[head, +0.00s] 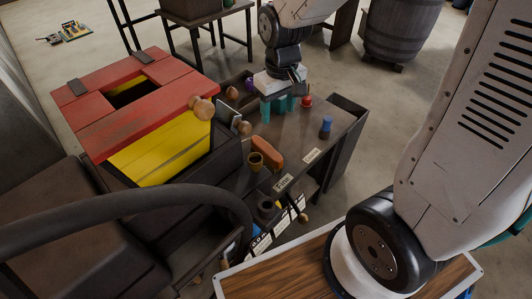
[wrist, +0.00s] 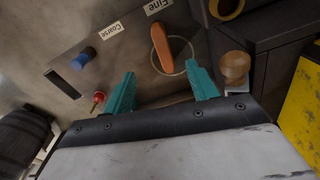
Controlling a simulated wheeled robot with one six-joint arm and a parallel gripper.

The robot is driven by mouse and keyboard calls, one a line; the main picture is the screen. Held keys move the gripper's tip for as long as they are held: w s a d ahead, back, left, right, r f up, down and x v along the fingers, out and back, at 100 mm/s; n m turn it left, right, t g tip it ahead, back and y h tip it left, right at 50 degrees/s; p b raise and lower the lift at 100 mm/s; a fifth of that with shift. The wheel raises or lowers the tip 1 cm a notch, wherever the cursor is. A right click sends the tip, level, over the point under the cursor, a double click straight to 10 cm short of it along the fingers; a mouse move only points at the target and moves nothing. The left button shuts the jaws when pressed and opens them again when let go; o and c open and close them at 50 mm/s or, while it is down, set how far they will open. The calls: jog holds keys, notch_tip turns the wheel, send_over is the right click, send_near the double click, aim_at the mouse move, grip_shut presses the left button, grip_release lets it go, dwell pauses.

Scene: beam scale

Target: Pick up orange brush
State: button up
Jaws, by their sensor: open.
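The orange brush (head: 267,151) is a long, rounded orange piece lying on the dark worktop, near its left edge. In the wrist view the brush (wrist: 175,48) lies across a pale ring mark near the "Fine" label. My gripper (head: 278,108) is over the worktop, beyond the brush in the head view. In the wrist view my gripper (wrist: 163,76) shows two teal fingers spread apart with nothing between them. The near end of the brush lies just ahead of the gap, closer to one finger. I cannot tell the height of the fingers above the worktop.
A blue piece (head: 325,127) and a red piece (head: 306,101) stand on the worktop. Wooden knobs and a red-and-yellow box (head: 160,150) border the left. The worktop's right part is mostly clear.

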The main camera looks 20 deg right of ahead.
jog(key=n, duration=0.1)
send_over(266, 148)
notch_tip(266, 148, down, 12)
jog(key=shift+s+a, duration=0.1)
jog(key=shift+a, duration=0.05)
jog(key=f, duration=0.8)
jog(key=shift+d+f, duration=0.1)
jog(key=shift+d, duration=0.1)
jog(key=c, duration=1.1)
